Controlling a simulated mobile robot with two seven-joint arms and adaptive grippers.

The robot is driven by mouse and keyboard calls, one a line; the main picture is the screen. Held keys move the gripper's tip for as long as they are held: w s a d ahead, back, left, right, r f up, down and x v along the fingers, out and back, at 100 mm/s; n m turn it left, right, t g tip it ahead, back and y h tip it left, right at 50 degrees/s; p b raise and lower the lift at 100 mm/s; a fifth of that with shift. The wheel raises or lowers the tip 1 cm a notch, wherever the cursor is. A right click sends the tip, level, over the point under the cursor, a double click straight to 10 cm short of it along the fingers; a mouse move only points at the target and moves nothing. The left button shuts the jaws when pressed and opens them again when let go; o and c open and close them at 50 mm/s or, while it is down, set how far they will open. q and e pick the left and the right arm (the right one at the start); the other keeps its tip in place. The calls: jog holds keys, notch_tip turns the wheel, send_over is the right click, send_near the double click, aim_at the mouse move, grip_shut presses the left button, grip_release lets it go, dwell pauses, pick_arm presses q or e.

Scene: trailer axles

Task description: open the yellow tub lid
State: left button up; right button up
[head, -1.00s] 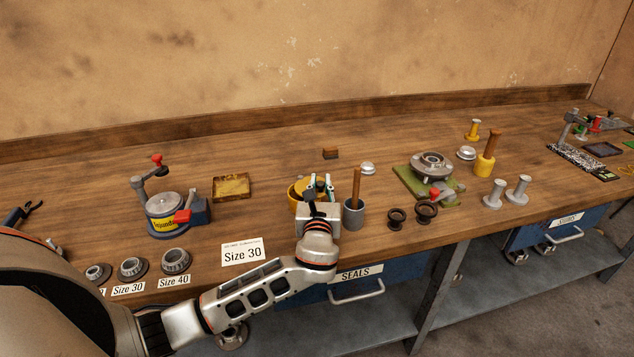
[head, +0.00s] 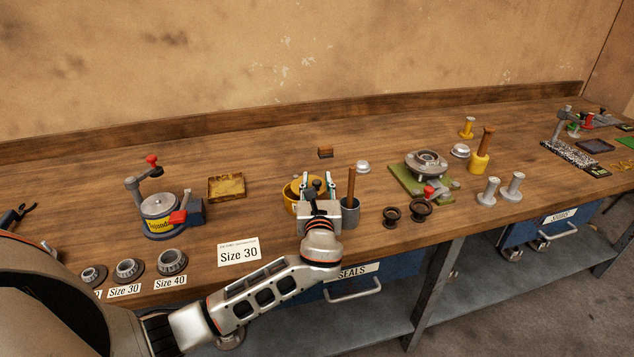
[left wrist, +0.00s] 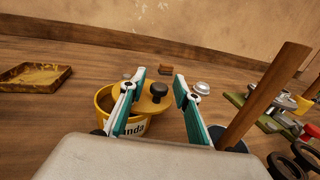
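The yellow tub (head: 290,199) stands on the bench behind my left gripper, which partly hides it. It also shows in the left wrist view (left wrist: 137,127), with part of a dark-lettered label. Its yellow lid (left wrist: 160,103) with a black knob (left wrist: 158,90) sits off to the right of the tub's rim, and part of the tub's inside shows at the left. My left gripper (head: 317,178) is open. In the left wrist view its teal-padded fingers (left wrist: 160,75) stand on either side of the knob with gaps. My right gripper is not in view.
A grey cup (head: 350,212) with a wooden-handled tool (head: 351,185) stands close to the right of my left gripper. Dark rings (head: 420,210) and a green-based fixture (head: 408,180) lie farther right. A brass-coloured tray (head: 226,188) is at the left, with bare bench between.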

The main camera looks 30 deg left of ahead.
pick_arm(q)
jog(key=shift+s+d, duration=0.1)
jog(key=shift+s, duration=0.1)
jog(key=v, duration=1.1)
jog(key=shift+s+d, duration=0.1)
jog(key=shift+s, duration=0.15)
